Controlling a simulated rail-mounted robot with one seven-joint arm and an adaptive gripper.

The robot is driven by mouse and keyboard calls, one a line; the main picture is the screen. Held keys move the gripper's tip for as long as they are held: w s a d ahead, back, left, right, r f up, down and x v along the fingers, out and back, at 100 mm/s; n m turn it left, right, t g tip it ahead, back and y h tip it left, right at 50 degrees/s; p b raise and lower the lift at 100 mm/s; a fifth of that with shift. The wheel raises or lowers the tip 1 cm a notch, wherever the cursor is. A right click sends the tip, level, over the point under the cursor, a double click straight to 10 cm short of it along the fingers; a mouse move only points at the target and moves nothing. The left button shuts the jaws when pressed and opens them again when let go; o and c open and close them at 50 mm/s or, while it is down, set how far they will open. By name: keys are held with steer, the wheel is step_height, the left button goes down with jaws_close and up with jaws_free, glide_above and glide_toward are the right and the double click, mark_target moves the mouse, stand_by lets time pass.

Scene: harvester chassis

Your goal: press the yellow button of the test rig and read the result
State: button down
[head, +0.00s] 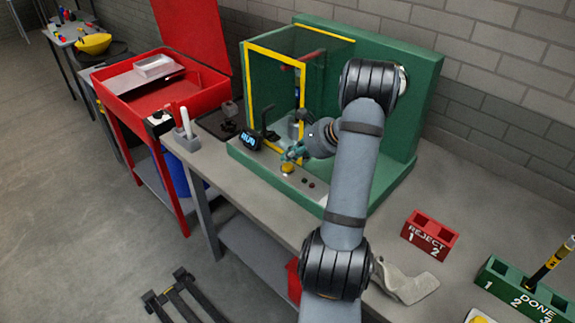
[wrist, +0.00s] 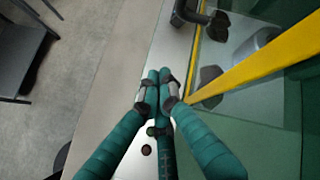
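The green test rig (head: 420,110) stands on the grey bench, with a yellow-framed clear guard (head: 275,55) at its left front. The yellow button (head: 287,169) sits on the ledge to the right of the display. My gripper (head: 290,155) is right over the button; whether it touches is unclear. In the wrist view my gripper's (wrist: 155,88) teal fingers are drawn together at the tips with nothing visible between them. The button is hidden there.
A red REJECT block (head: 430,235) with empty slots and a grey cloth (head: 405,283) lie right of my arm. A green DONE block (head: 520,293) holds a yellow-black part (head: 549,262). A red toolbox (head: 120,85) and a grey holder (head: 186,140) stand left of the rig.

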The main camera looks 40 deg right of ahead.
mark_target(289, 167)
steer(key=shift+r+p, duration=1.45)
steer(key=shift+r, duration=0.85)
steer(key=shift+f, duration=0.1)
